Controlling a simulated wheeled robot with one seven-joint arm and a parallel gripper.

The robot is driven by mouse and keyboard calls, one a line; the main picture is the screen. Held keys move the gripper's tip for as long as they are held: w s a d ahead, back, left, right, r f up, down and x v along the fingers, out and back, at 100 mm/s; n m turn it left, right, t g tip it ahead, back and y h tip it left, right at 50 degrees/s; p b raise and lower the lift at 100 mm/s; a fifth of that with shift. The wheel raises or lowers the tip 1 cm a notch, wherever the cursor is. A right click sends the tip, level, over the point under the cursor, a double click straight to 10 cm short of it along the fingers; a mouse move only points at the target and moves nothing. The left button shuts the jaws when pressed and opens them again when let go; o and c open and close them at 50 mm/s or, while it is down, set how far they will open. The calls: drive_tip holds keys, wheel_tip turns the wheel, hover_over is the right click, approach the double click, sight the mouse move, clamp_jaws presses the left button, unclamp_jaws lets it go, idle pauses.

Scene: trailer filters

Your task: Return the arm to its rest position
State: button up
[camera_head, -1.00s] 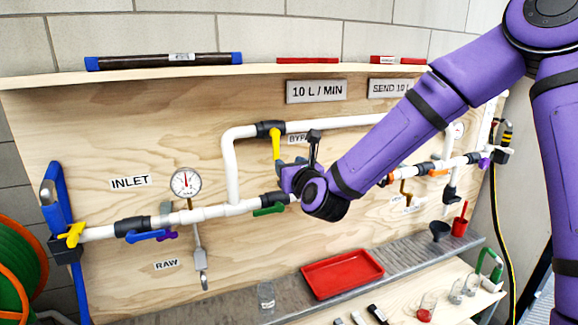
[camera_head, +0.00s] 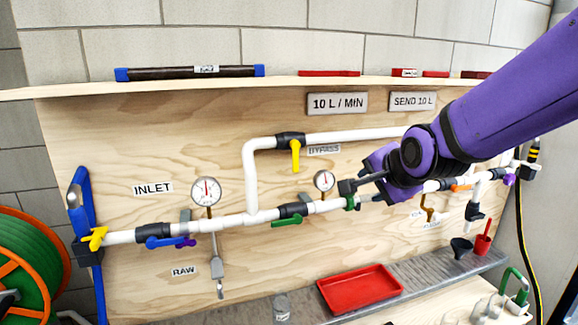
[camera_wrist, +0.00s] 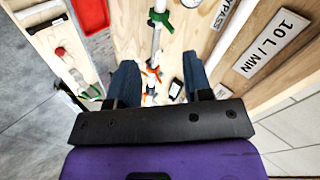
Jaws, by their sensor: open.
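My gripper (camera_wrist: 160,77) shows in the wrist view with its two dark blue fingers spread apart and nothing between them. Beyond the fingers are the white pipe and the wooden panel. In the head view my purple arm reaches in from the right edge, bent at a dark wrist joint. Its hand is in front of the right half of the pipe run, right of the small gauge (camera_head: 324,181). The fingertips are hard to make out there. I cannot tell how far the hand is from the pipe.
The panel (camera_head: 130,160) carries white pipe with a yellow bypass handle (camera_head: 295,155), a green handle (camera_head: 286,221) and an inlet gauge (camera_head: 206,191). A red tray (camera_head: 360,289) is on the grey ledge below. A hose reel (camera_head: 30,265) stands at left.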

drive_tip(key=s+d+r+n+g, duration=0.1)
drive_tip(key=s+d+n, duration=0.2)
drive_tip(key=s, duration=0.5)
drive_tip(key=s+d+r+n+g+h, duration=0.1)
drive_tip(key=s+d+n+g, duration=0.1)
drive_tip(key=s+d+n, duration=0.2)
drive_tip(key=s+d+r+n+g+h, duration=0.1)
drive_tip(key=s+d+n, duration=0.3)
drive_tip(key=s, duration=0.7)
drive_tip(key=shift+s+d+r+g, duration=0.35)
drive_tip(key=shift+d+r+g, duration=0.15)
drive_tip(key=shift+d, duration=0.7)
